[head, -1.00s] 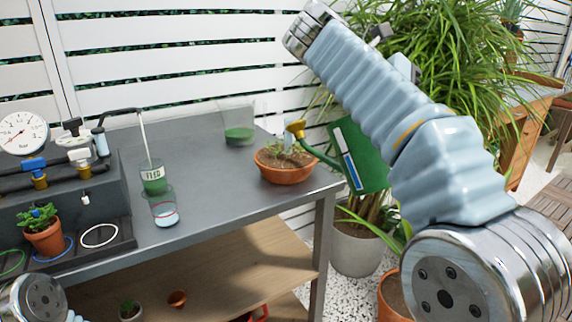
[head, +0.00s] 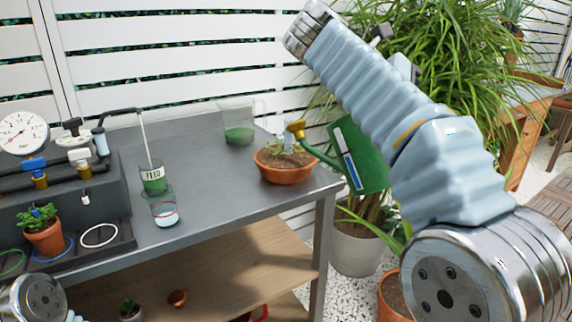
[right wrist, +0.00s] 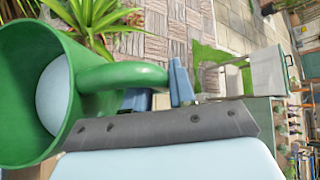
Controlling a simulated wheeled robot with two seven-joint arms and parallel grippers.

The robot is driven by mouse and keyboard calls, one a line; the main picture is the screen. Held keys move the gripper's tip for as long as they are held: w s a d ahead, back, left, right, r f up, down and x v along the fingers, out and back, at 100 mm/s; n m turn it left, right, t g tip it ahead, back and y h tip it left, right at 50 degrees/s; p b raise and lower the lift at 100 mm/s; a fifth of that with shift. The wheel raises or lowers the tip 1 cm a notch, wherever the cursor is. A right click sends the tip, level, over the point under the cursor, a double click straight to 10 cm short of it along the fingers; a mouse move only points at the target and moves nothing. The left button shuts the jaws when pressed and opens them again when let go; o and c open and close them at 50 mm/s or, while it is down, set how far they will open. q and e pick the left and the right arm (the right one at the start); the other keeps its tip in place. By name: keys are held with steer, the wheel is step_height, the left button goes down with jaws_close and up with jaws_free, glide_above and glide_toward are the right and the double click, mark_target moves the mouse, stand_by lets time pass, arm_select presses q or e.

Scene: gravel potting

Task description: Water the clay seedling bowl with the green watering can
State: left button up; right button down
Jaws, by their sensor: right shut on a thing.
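The green watering can (head: 358,158) is tilted at the right end of the bench, its spout pointing left. Its brass rose (head: 296,129) is just above the clay seedling bowl (head: 286,175), which holds soil and small green seedlings. A pale streak shows below the rose; I cannot tell whether it is water or a tag. My right gripper (right wrist: 158,92) is shut on the can's handle (right wrist: 122,77) in the right wrist view. That view also shows a pale blue surface inside the can (right wrist: 18,125). My left gripper is not in view.
A clear container with green contents (head: 238,134) stands behind the bowl. A potted plant (head: 43,236) is at left. Bare bench (head: 215,180) lies between.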

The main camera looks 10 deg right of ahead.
steer(key=shift+r, duration=0.15)
step_height(320, 180, up, 3)
steer(key=m+t, duration=0.1)
steer(key=t+y, duration=0.1)
steer(key=shift+f+m+t+y, duration=0.2)
steer(key=shift+m+t+y, duration=0.1)
steer(key=shift+m+t, duration=0.1)
steer(key=shift+r+m+t+y, duration=0.6)
steer(key=shift+r+t, duration=0.35)
steer(key=shift+t, duration=0.05)
steer(key=shift+r, duration=0.2)
